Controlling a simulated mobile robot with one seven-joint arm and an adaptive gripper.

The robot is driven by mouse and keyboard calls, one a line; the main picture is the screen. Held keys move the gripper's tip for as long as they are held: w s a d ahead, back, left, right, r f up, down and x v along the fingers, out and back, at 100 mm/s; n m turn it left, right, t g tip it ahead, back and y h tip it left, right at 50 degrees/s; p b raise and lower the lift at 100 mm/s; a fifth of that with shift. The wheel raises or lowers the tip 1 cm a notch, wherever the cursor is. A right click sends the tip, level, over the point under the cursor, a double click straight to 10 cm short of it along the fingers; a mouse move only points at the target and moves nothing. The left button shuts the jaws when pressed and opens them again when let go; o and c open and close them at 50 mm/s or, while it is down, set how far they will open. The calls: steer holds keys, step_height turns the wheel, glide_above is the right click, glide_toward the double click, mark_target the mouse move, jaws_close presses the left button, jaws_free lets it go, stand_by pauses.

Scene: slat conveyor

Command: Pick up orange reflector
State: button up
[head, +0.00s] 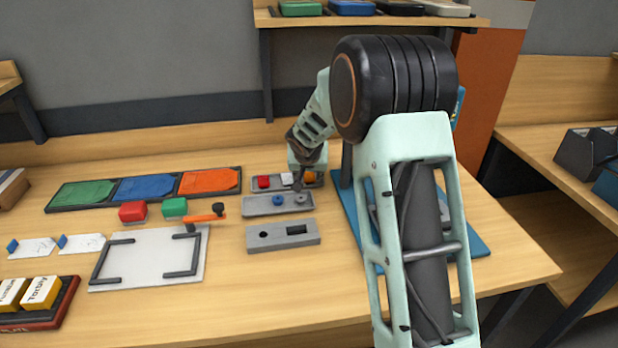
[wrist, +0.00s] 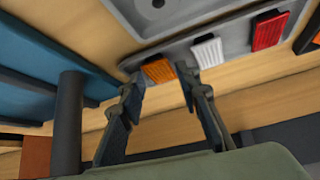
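The orange reflector (head: 310,177) sits at the right end of a grey tray (head: 248,184), beside a white reflector (head: 287,179) and a red reflector (head: 264,182). In the wrist view the orange reflector (wrist: 158,71) is a ribbed block between the tips of my gripper (wrist: 159,80). The fingers are spread, one to each side of it. I cannot tell whether the tips touch it. In the head view my arm and gripper hide part of the tray's right end.
Two grey fixture plates (head: 283,235) lie in front of the tray. A blue board (head: 352,207) with a dark post stands to the right. A white panel (head: 150,258) with black brackets, colored blocks and a three-color pad (head: 145,188) lie to the left.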

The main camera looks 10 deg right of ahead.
steer(key=shift+x, duration=0.75)
steer(key=c, duration=0.6)
steer(key=shift+o, duration=0.2)
steer(key=shift+r, duration=0.1)
